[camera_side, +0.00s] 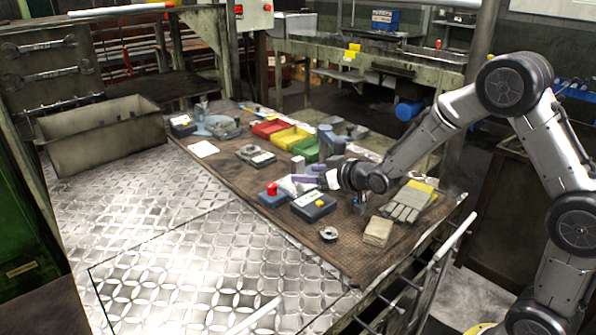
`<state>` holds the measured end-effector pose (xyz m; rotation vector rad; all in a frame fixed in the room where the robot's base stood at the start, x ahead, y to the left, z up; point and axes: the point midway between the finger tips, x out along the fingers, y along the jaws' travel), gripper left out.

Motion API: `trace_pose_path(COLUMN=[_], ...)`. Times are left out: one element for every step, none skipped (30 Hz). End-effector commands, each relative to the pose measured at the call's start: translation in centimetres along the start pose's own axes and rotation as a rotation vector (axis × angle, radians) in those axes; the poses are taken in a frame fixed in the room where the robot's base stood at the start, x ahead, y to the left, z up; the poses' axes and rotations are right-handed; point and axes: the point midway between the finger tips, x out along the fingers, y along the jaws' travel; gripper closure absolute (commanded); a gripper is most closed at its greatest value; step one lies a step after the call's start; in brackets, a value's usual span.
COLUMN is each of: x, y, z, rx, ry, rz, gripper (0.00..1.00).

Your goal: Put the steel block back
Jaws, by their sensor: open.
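My gripper (326,180) is over the right part of the brown workbench (215,162), low among the items there. It is open; its fingertips are small and partly lost against the clutter. A small grey block (298,163) stands just left of my gripper, beside a purple item (307,170); it may be the steel block, but I cannot tell for sure. I cannot see anything held between the fingers.
Red (270,128), yellow (290,137) and green (307,150) bins stand behind. A blue box with a red button (272,196) and a dark box with a yellow button (313,206) lie in front. Gloves (408,202) and a tan stack (378,232) lie right. A grey trough (105,138) is far left.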

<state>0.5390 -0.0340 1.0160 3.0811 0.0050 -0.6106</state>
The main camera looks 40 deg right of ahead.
Motion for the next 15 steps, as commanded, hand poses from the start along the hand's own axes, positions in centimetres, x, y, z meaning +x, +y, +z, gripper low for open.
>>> trace_pose_path(x=[0.7,1.1,1.7,2.1,2.5,3.0,3.4,3.7,4.0,4.2,4.4,4.5,4.6,4.6,4.6], y=[-0.1,-0.2,-0.3,-0.3,-0.4,-0.4,-0.4,-0.3,-0.3,-0.3,-0.3,-0.3,-0.3,-0.3,-0.3], z=[0.2,0.2,0.3,0.3,0.4,0.3,0.3,0.3,0.3,0.3,0.3,0.3,0.3,0.3,0.3], rx=[-0.001,-0.001,-0.001,-0.001,-0.001,-0.001,0.0,0.0,-0.001,0.0,0.0,0.0,0.0,0.0,0.0], ry=[-0.002,-0.003,-0.003,-0.003,-0.003,-0.001,-0.002,-0.002,-0.002,-0.002,-0.002,-0.002,-0.002,-0.002,-0.001], rz=[-0.001,-0.002,-0.002,-0.002,-0.002,-0.001,-0.001,-0.001,-0.001,-0.001,-0.001,-0.001,-0.001,-0.001,-0.001], gripper=[0.28,0.28,0.28,0.28,0.28,0.28,0.28,0.28,0.28,0.28,0.28,0.28,0.28,0.28,0.28])
